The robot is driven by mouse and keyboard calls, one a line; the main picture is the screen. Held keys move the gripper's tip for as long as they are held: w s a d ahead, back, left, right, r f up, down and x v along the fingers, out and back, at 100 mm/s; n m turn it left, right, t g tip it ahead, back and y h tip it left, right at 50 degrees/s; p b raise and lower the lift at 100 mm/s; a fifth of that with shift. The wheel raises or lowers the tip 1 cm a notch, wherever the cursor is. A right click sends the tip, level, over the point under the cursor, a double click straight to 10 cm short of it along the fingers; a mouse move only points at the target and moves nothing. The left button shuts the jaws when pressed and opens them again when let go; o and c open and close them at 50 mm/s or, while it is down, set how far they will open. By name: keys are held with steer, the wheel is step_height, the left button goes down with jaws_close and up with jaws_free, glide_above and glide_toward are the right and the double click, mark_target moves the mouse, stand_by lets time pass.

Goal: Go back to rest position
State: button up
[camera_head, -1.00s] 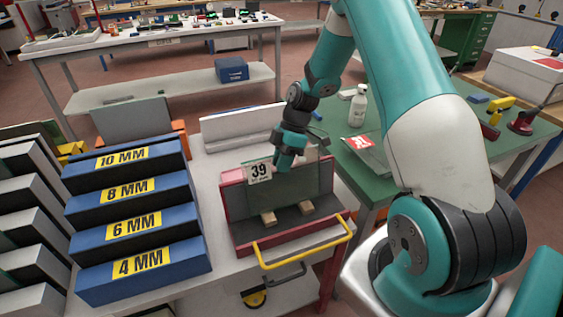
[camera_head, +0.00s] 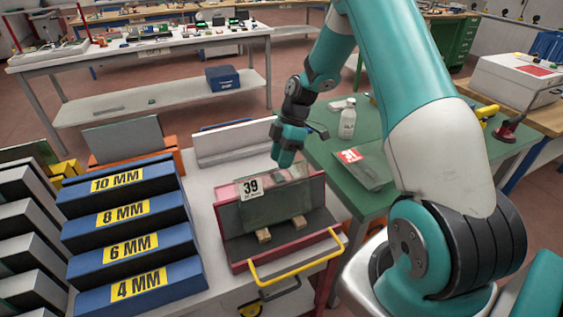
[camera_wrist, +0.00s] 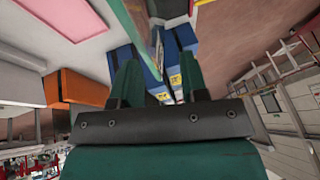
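A glass pane (camera_head: 285,205) with a white label reading 39 stands in a red-sided tray (camera_head: 310,240) with a dark floor, its lower edge by two small wooden blocks (camera_head: 264,236). The pane appears to lean back. My gripper (camera_head: 285,163) is just above the pane's top edge and appears clear of it. In the wrist view my gripper's two fingers (camera_wrist: 158,85) are spread apart with nothing gripped between them. A narrow edge, possibly the pane's, shows beyond them; I cannot tell for sure.
Blue boxes labelled 4 MM to 10 MM (camera_head: 128,246) stand left of the tray. A yellow handle (camera_head: 295,265) fronts the tray. A green table (camera_head: 335,165) with a white bottle (camera_head: 348,120) and a packet is to the right. Open floor lies behind.

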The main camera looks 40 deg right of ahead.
steer(key=shift+d+r, duration=0.2)
steer(key=shift+r, duration=0.3)
steer(key=s+a+r+m, duration=0.2)
steer(key=s+a+r, duration=0.1)
steer(key=a+r, duration=0.35)
steer(key=s+a+r+m, duration=0.1)
steer(key=s+a+r, duration=0.2)
steer(key=a+r, duration=0.35)
steer(key=s+a+r+m, duration=0.2)
steer(key=s+a, duration=0.3)
steer(key=s, duration=0.4)
steer(key=s+a+r+m+t, duration=0.1)
steer(key=s+a+r+m, duration=0.1)
steer(key=s+a+r, duration=0.3)
steer(key=s, duration=0.4)
steer(key=shift+s+a+m+h, duration=0.2)
steer(key=shift+a+m+h, duration=0.1)
steer(key=shift+m+h, duration=0.1)
